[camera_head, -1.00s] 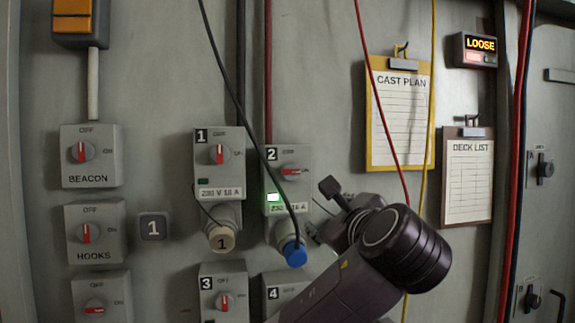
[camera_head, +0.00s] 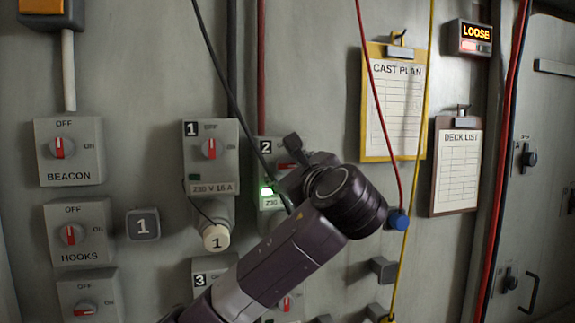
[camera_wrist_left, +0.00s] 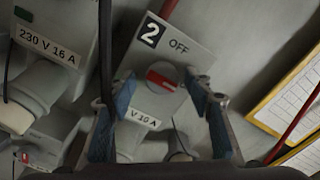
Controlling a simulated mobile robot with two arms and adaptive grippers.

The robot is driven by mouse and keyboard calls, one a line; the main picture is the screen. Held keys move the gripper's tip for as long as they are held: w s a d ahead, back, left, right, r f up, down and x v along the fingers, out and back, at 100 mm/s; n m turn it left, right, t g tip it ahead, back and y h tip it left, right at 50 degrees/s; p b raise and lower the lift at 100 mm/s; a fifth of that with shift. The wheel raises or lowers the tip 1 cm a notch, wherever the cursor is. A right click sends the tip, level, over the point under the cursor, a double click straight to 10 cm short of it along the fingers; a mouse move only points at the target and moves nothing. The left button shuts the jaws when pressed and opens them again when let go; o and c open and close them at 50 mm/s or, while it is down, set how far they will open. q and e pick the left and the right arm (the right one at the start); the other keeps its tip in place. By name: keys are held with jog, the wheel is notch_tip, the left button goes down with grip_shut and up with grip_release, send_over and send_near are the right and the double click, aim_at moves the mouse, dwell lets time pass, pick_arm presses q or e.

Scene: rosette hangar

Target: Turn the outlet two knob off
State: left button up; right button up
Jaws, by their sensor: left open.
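The outlet two box (camera_head: 265,153) is on the wall in the head view, partly behind my left gripper (camera_head: 288,162). Its green lamp (camera_head: 267,191) is lit. In the wrist view the outlet two knob (camera_wrist_left: 163,77) is round and pale with a red bar lying sideways, not pointing up at the OFF mark (camera_wrist_left: 179,46). My left gripper (camera_wrist_left: 163,92) is open, its blue-padded fingers on either side of the knob. I cannot tell whether they touch it. My arm hides the socket below outlet two in the head view. My right gripper is not in view.
The outlet one box (camera_head: 209,150) stands close on the left, with its plug (camera_head: 215,237) below. A black cable (camera_head: 222,75) crosses in front of outlet two. A blue plug (camera_head: 398,221) on a red cable and a yellow cable (camera_head: 417,150) hang at right, near the clipboard (camera_head: 393,105).

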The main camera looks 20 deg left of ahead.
pick_arm(q)
jog(key=shift+s+d, duration=0.1)
jog(key=shift+d, duration=0.1)
jog(key=shift+c, duration=0.3)
jog(key=c, duration=1.1)
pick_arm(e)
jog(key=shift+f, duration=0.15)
